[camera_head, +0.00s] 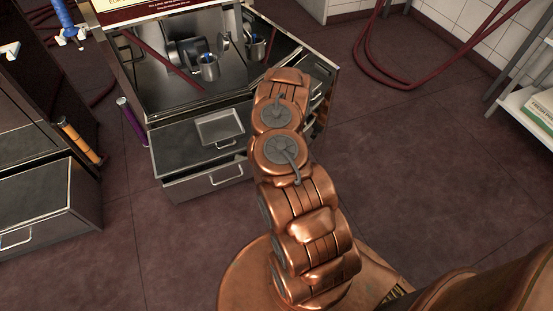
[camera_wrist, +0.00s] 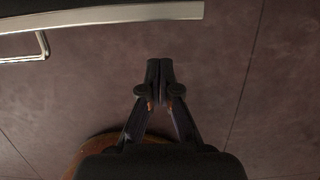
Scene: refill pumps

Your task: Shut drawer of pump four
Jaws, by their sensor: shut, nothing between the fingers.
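A steel pump cabinet (camera_head: 140,60) stands at the top centre of the head view, with a drawer (camera_head: 180,150) pulled out of its front. I cannot read a pump number. My copper arm reaches up past the drawer's right side and hides my gripper in that view. In the wrist view my gripper (camera_wrist: 160,68) is shut and empty over the floor. A drawer front's pale edge (camera_wrist: 110,17) and a bar handle (camera_wrist: 40,46) lie ahead of it, apart from the fingertips.
A second cabinet at the left has an open drawer (camera_head: 45,205) with a handle. An orange-handled tube (camera_head: 80,139) and a purple one (camera_head: 131,121) stand between the cabinets. A red hose (camera_head: 375,75) lies at the upper right. The floor (camera_head: 430,170) at right is clear.

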